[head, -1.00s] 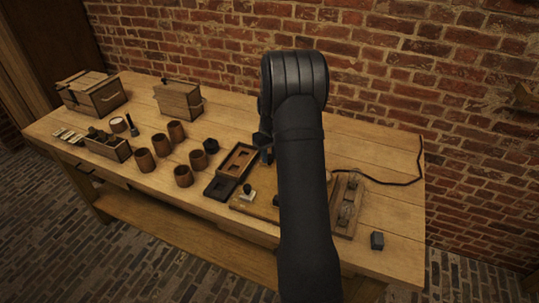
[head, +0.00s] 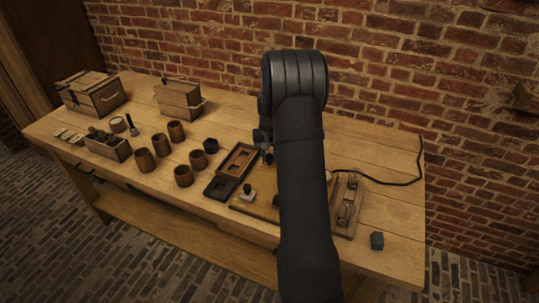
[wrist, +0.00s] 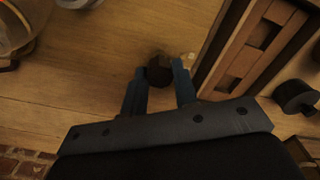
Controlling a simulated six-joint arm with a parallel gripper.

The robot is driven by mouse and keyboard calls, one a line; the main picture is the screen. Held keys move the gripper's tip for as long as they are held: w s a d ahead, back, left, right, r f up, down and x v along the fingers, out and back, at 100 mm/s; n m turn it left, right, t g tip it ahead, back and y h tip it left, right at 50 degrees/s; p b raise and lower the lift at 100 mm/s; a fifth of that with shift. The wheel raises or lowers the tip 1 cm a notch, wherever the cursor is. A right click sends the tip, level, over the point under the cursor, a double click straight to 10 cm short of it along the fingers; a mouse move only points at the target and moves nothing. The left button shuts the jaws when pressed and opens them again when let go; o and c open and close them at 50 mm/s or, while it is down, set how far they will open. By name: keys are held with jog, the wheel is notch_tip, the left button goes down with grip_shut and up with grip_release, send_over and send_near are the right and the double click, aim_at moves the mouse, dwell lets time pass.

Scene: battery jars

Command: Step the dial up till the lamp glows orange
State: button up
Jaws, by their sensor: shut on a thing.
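In the wrist view a dark, round knob, which looks like the dial (wrist: 159,69), stands between the two blue-grey fingertips of my gripper (wrist: 159,78). My gripper is shut on it. In the head view my gripper (head: 265,147) is partly behind my forearm, and the dial is hidden there. A rounded glass piece (wrist: 22,28), possibly the lamp, shows at the top left corner of the wrist view, cut off by the edge. I cannot tell its glow colour.
A wooden tray with recesses (wrist: 232,62) lies close right of my gripper, with a black spool-like piece (wrist: 297,96) beyond. A board with fittings (head: 340,228) lies right of my forearm. Several brown cups (head: 183,176) stand left. A small dark block (head: 377,240) sits near the right end.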

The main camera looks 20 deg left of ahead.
jog(key=shift+m, duration=0.4)
jog(key=o, duration=1)
jog(key=shift+r, duration=0.1)
notch_tip(320, 180, up, 17)
jog(key=shift+r, duration=0.15)
notch_tip(320, 180, down, 18)
jog(key=shift+r, duration=0.2)
dwell(0.4)
